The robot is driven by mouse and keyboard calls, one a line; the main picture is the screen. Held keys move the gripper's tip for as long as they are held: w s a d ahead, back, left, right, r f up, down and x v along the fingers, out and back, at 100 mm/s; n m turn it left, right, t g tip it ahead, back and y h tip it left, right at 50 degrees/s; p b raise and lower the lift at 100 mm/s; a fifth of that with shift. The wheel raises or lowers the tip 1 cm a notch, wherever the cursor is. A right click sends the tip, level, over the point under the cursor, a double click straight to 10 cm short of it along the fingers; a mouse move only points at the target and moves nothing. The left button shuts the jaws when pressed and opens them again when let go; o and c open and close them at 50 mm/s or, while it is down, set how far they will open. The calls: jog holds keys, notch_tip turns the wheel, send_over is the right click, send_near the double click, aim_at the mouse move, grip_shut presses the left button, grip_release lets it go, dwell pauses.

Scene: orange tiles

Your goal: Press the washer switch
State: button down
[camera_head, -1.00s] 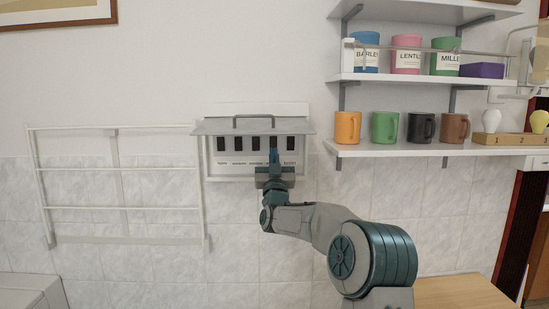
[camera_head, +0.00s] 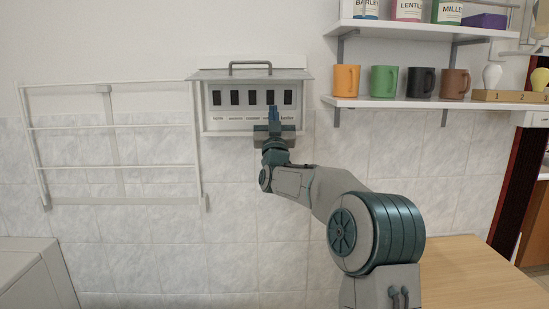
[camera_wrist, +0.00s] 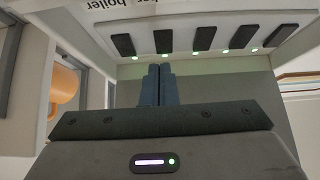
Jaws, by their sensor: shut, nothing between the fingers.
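The switch panel (camera_head: 214,128) is a white wall box with its handled cover (camera_head: 205,75) raised. Several dark rocker switches stand in a row inside, with small labels below. The rightmost label seems to read boiler; the washer label is too blurred to make out. The fingers (camera_wrist: 159,72) appear apart from the switches.
A white wall rack (camera_head: 118,127) hangs to the left. Shelves at the right hold mugs (camera_head: 384,80), canisters and a numbered stand (camera_head: 510,96) with bulbs. A wooden table (camera_head: 475,275) is at lower right.

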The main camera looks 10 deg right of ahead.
jog(key=w+f+b+v, duration=0.1)
jog(key=b+v, duration=0.2)
jog(key=v, duration=0.6)
jog(key=shift+s+f, duration=0.15)
jog(key=shift+f, duration=0.35)
jog(key=s+a+f+n+g+y+p, duration=0.2)
jog(key=s+a+f+n+g+y, duration=0.3)
jog(key=s+f+g, duration=0.6)
jog(key=s+f+m+g+p, duration=0.1)
jog(key=s+f+g, duration=0.5)
jog(key=s, duration=0.8)
jog(key=s+f+m+g, duration=0.1)
jog(key=s+f+g, duration=0.4)
jog(key=s+f, duration=0.5)
jog(key=s, duration=0.5)
jog(key=shift+d+f+m+g+p, duration=0.2)
jog(key=shift+m+g+p, duration=0.2)
